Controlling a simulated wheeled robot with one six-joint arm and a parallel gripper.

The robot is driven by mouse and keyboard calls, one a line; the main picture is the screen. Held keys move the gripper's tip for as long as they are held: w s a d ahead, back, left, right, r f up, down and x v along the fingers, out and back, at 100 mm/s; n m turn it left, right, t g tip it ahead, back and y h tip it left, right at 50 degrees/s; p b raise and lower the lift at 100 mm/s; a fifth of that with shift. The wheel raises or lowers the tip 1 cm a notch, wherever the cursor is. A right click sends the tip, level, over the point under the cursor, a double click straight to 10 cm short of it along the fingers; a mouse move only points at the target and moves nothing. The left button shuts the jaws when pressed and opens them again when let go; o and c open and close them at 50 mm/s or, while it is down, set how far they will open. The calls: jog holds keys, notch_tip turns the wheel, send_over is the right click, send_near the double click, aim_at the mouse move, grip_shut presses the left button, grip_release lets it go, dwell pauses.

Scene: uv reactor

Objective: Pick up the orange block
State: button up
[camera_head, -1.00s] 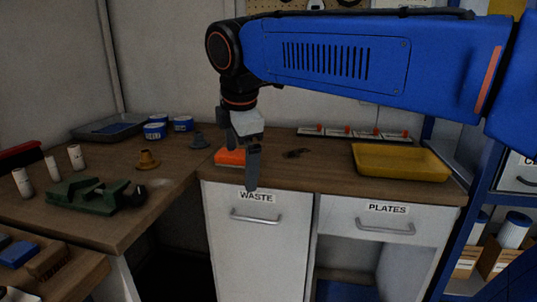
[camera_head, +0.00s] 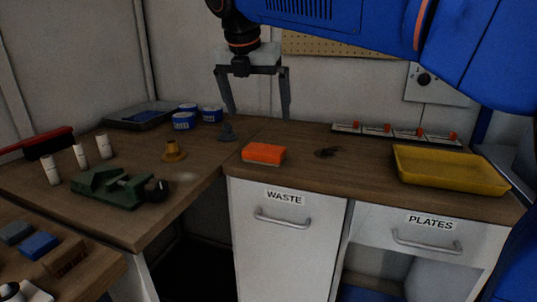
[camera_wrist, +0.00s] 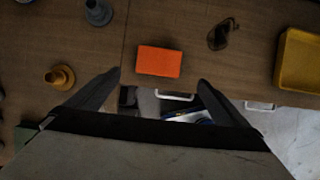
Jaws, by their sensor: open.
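The orange block (camera_head: 263,154) lies flat on the wooden counter near its front edge, above the WASTE door. It also shows in the wrist view (camera_wrist: 159,61), ahead of and between my two fingers. My gripper (camera_head: 258,115) is open and empty, raised above the counter, with its fingers spread and pointing down. In the wrist view my gripper (camera_wrist: 160,80) has a wide gap between the fingers. It does not touch the block.
A yellow tray (camera_head: 450,170) stands to the right, with a small dark item (camera_head: 327,152) between it and the block. A grey cone-like piece (camera_head: 227,132) and an orange-brown one (camera_head: 173,151) stand to the left. A green vise (camera_head: 108,188) sits on the left counter.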

send_over(264, 149)
jog(key=s, duration=0.2)
jog(key=f, duration=0.8)
jog(key=shift+a, duration=0.25)
jog(key=shift+a+x, duration=0.2)
jog(key=shift+x, duration=2.45)
jog(key=shift+s, duration=0.15)
jog(key=c, duration=1.1)
notch_tip(264, 149, up, 10)
